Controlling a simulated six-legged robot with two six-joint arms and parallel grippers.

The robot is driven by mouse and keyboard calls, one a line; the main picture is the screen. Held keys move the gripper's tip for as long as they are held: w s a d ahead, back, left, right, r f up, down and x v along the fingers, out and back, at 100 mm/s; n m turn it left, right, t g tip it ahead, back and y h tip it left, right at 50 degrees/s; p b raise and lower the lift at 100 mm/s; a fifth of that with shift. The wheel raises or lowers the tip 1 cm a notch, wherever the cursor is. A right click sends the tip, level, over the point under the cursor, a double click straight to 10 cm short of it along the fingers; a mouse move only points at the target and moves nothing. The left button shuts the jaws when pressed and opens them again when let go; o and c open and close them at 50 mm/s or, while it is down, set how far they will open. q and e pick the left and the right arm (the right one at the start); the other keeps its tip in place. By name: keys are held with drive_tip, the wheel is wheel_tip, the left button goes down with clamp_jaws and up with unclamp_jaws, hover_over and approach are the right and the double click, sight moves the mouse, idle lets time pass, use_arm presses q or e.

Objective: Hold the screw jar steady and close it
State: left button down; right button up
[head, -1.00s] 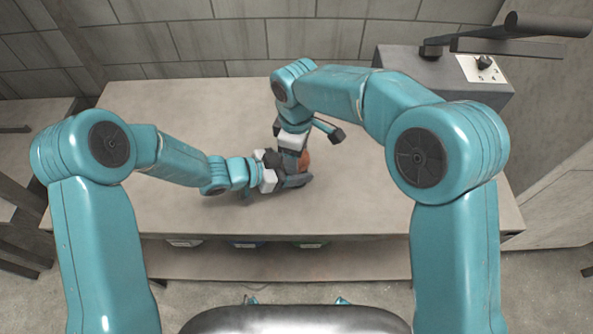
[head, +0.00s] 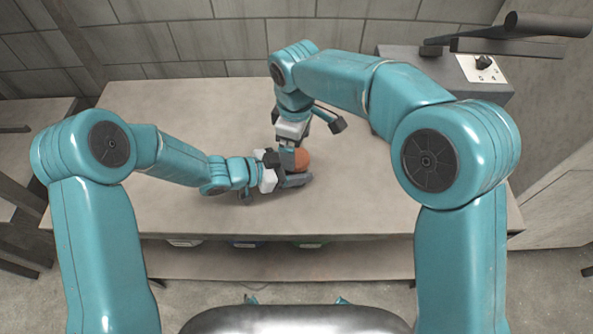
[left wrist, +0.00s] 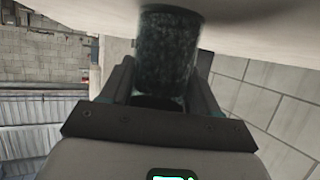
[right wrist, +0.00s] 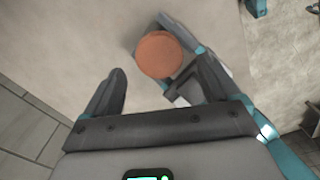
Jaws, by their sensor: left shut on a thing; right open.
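The screw jar's dark, speckled body (left wrist: 168,55) shows in the left wrist view between the fingers of my left gripper (head: 290,180), which is shut on it. The round orange-brown lid (head: 302,158) is at the jar's top; it shows from above in the right wrist view (right wrist: 159,54). Whether the lid is fully seated cannot be seen. My right gripper (head: 288,155) is open and empty. Its fingers (right wrist: 160,85) are apart, and the lid appears beyond them, nearer the right finger. In the head view the grippers hide most of the jar's body.
The beige table (head: 400,195) is bare around the jar, with free room on both sides. A grey box (head: 445,72) with a dial and a thick dark handle (head: 548,25) stands at the back right. A tiled wall (head: 220,45) is behind.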

drive_tip(key=shift+r, duration=0.6)
drive_tip(key=shift+c, duration=0.3)
drive_tip(key=n, duration=0.3)
drive_tip(key=shift+s+d+r, duration=0.1)
drive_tip(key=shift+d, duration=0.05)
drive_tip(key=n, duration=0.2)
drive_tip(key=r+n, duration=0.1)
drive_tip(key=shift+n, duration=0.4)
drive_tip(key=shift+r+n, duration=0.25)
drive_tip(key=shift+n, duration=0.25)
drive_tip(key=shift+r+n, duration=0.4)
drive_tip(key=shift+r, duration=0.2)
drive_tip(key=shift+f, duration=0.15)
